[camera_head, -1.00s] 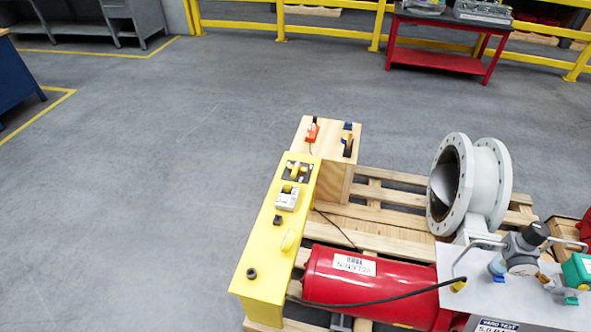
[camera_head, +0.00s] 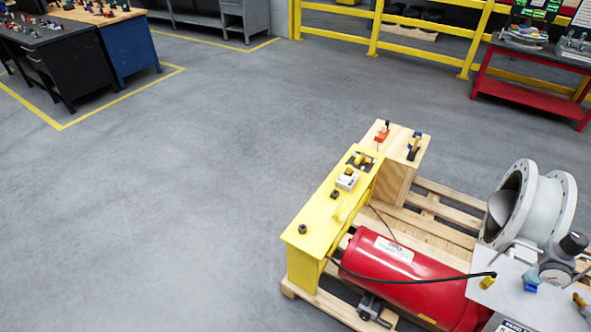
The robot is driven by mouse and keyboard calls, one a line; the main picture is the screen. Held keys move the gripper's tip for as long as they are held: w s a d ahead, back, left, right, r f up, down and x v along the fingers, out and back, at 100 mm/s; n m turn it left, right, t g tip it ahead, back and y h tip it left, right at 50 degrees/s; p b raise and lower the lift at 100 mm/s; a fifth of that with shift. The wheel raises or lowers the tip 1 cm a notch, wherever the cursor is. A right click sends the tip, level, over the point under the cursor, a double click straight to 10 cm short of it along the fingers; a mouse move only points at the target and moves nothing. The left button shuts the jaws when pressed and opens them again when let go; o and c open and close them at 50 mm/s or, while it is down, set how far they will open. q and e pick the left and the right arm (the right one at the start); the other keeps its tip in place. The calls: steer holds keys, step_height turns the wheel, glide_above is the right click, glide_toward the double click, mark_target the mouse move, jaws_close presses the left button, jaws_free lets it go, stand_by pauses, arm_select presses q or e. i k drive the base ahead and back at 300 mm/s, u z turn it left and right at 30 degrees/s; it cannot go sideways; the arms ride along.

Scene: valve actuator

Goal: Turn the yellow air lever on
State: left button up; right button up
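A yellow beam-like stand (camera_head: 316,226) stands at the left edge of a wooden pallet. On its top are a small yellow lever-like part (camera_head: 338,213), a white block (camera_head: 347,180) and a black plate with a yellow handle (camera_head: 361,159). I cannot tell for sure which yellow part is the air lever, or its position. A wooden box (camera_head: 405,150) behind carries a red-orange part (camera_head: 382,134) and a dark upright part (camera_head: 414,147). A red cylinder (camera_head: 412,280) lies to the right of the stand. Neither of my grippers is in view.
The grey flanged valve (camera_head: 555,205) and a grey panel with a gauge stand at the right. A black cable crosses the cylinder. The pallet (camera_head: 340,308) edges the work area. Open floor (camera_head: 190,200) lies left. Workbenches (camera_head: 130,45) and a red table (camera_head: 525,95) are farther back.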

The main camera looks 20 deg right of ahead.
mark_target(357, 161)
steer(key=z, duration=0.45)
steer(key=k, duration=0.2)
steer(key=u, duration=1.4)
steer(key=i, duration=1.7)
steer(key=z, duration=0.8)
steer(key=i, duration=0.95)
steer(key=z, duration=0.95)
